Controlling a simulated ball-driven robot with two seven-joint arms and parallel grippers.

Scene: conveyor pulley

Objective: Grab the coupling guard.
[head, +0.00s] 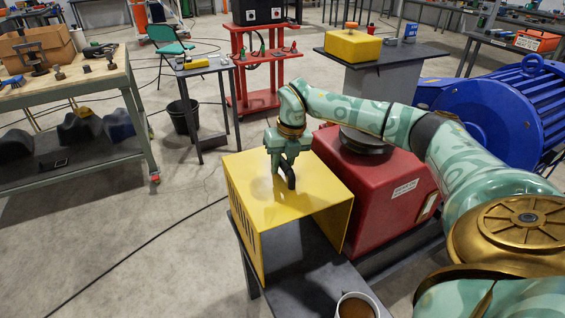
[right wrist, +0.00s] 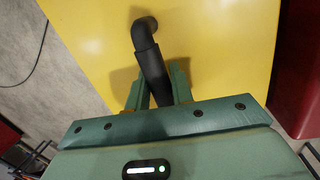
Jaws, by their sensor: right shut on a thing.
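The coupling guard (head: 315,205) is a yellow bent-sheet cover with a flat top and slotted side, in the middle of the head view. A black handle (head: 290,176) stands on its top. My right gripper (head: 281,168) comes from above and is shut on this handle. In the right wrist view the handle (right wrist: 147,40) passes between the fingers (right wrist: 160,88), with the yellow top (right wrist: 225,45) below. I cannot tell whether the guard rests on the dark stand beneath or is slightly raised. My left gripper is not in view.
A red housing (head: 370,190) stands close to the guard's right, and a blue motor (head: 490,110) lies beyond it. A cup (head: 357,306) stands on the dark stand (head: 300,270) in front. A small table (head: 205,68) and a workbench (head: 70,90) are to the left, with open floor between.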

